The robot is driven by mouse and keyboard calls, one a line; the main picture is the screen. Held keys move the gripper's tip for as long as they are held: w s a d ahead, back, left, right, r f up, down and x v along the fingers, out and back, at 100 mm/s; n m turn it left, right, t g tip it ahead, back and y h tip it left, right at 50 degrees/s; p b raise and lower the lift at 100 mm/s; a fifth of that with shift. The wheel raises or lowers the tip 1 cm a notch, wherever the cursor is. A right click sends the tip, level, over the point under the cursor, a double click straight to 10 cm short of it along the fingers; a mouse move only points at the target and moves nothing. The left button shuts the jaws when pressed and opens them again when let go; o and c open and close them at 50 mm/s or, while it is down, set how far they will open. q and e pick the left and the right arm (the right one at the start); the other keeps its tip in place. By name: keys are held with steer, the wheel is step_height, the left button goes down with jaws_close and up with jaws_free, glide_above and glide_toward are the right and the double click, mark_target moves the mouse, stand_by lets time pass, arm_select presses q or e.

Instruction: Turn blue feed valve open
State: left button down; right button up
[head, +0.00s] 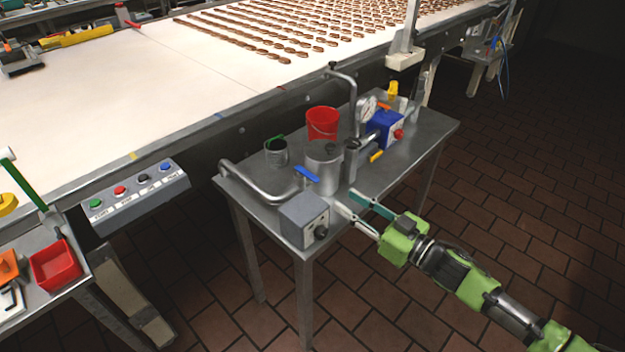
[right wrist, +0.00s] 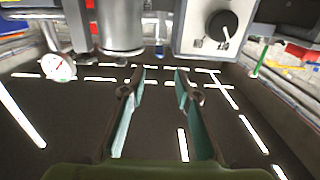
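The blue feed valve's lever (head: 307,174) is on the bent metal pipe, beside the steel pot (head: 325,165) on the small metal table. It slants down to the right in the head view; I cannot tell its exact angle to the pipe. My right gripper (head: 344,200) is open and empty at the table's front edge, right of the grey control box (head: 304,220). Its spread fingers also show in the right wrist view (right wrist: 160,72). My left gripper is not in view.
A red bucket (head: 322,122), a dark cup (head: 276,151), a gauge (head: 366,108), a blue box (head: 384,128) and a yellow lever (head: 376,156) crowd the table. A conveyor (head: 150,80) runs behind. The tiled floor (head: 520,200) at right is clear.

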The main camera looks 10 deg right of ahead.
mark_target(312, 176)
steer(key=p+x, duration=0.1)
steer(key=x, duration=1.2)
steer(key=shift+f, duration=0.1)
jaws_close()
